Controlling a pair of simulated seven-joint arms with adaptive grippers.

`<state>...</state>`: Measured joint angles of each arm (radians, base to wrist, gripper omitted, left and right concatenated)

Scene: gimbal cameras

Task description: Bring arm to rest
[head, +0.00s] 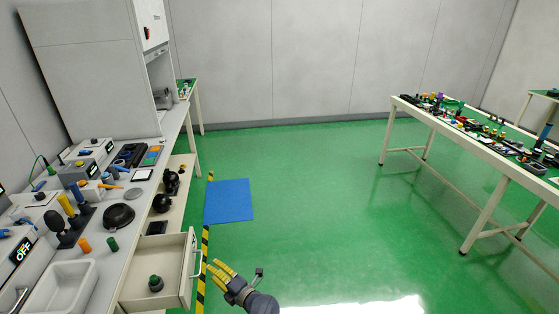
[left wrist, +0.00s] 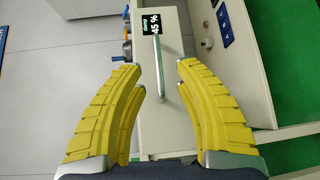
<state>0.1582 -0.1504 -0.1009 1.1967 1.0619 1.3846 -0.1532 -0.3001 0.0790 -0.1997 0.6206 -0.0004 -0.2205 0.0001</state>
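My left gripper (head: 214,270) has yellow ribbed fingers and is beside the pulled-out drawer (head: 186,282) under the left bench in the head view. In the left wrist view the left gripper (left wrist: 160,66) is open, with its fingers wide apart and nothing held between them. The drawer's bar handle (head: 197,263) is just left of the fingers in the head view. A grey bar handle (left wrist: 160,60) lies ahead between the fingers in the left wrist view. My right gripper is not in view.
The left bench (head: 150,190) is crowded with tools and devices. A dark object with a green top (head: 155,283) sits in the open drawer. A blue mat (head: 229,201) lies on the green floor. A cluttered table (head: 492,155) stands right; the floor between is clear.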

